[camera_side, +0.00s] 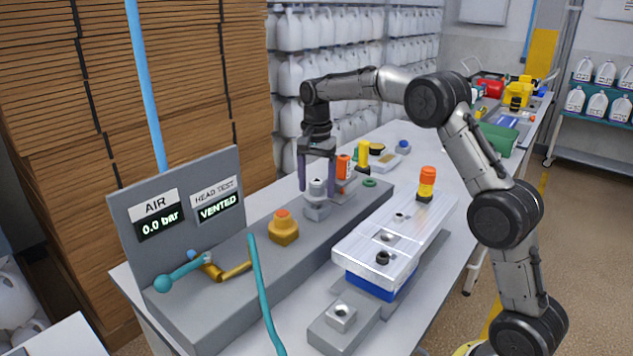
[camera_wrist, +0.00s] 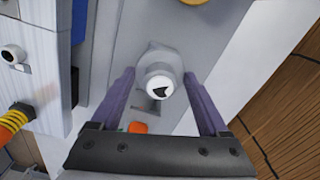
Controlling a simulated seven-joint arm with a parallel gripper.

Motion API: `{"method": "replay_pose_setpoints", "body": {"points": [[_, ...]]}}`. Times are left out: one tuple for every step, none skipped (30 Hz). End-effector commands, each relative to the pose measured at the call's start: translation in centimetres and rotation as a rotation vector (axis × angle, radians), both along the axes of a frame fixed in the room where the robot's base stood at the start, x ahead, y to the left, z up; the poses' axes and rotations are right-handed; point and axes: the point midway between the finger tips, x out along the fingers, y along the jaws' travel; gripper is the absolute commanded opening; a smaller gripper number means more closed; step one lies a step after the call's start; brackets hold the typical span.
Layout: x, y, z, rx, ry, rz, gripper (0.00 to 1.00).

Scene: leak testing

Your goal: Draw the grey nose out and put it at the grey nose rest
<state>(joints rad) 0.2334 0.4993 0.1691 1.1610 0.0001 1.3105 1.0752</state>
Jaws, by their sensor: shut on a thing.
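The grey nose (camera_side: 317,187) is a short upright piece with a pale round top, standing over a grey block (camera_side: 317,210) on the raised grey bench strip. My gripper (camera_side: 317,190) points straight down with one finger on each side of the nose, shut on it. In the wrist view the nose's white top with a dark mark (camera_wrist: 160,87) sits between the purple-grey fingers (camera_wrist: 160,78). The nose's lower part is partly hidden, and I cannot tell how deep it sits. I cannot tell which spot is the grey nose rest.
A brass block with an orange top (camera_side: 284,227) stands in front on the strip. An orange piece (camera_side: 343,166) stands close behind my gripper. A silver block with holes (camera_side: 395,240) and an orange-yellow plug (camera_side: 427,183) are to the right. The panel (camera_side: 180,215) reads 0.0 bar and VENTED.

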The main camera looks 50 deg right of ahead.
Motion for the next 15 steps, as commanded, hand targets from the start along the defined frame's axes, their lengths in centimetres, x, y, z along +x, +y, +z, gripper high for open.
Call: {"method": "replay_pose_setpoints", "body": {"points": [[0.0,0.0,-0.1,0.000,0.000,0.000,0.00],[0.0,0.0,-0.2,0.000,0.000,0.000,0.00],[0.0,0.0,-0.3,0.000,0.001,0.000,0.00],[0.0,0.0,-0.4,0.000,0.001,0.000,0.00],[0.0,0.0,-0.5,0.001,0.001,0.000,0.00],[0.0,0.0,-0.6,0.001,0.001,0.000,0.00],[0.0,0.0,-0.7,0.000,0.001,0.000,0.00],[0.0,0.0,-0.8,0.000,0.001,0.000,0.00],[0.0,0.0,-0.9,0.000,0.001,0.000,0.00],[0.0,0.0,-1.0,0.000,0.001,0.000,0.00],[0.0,0.0,-1.1,0.000,0.001,0.000,0.00],[0.0,0.0,-1.2,0.000,0.001,0.000,0.00],[0.0,0.0,-1.2,0.000,0.001,0.000,0.00],[0.0,0.0,-1.3,0.001,0.001,0.000,0.00],[0.0,0.0,-1.4,0.001,0.001,0.000,0.00]]}}
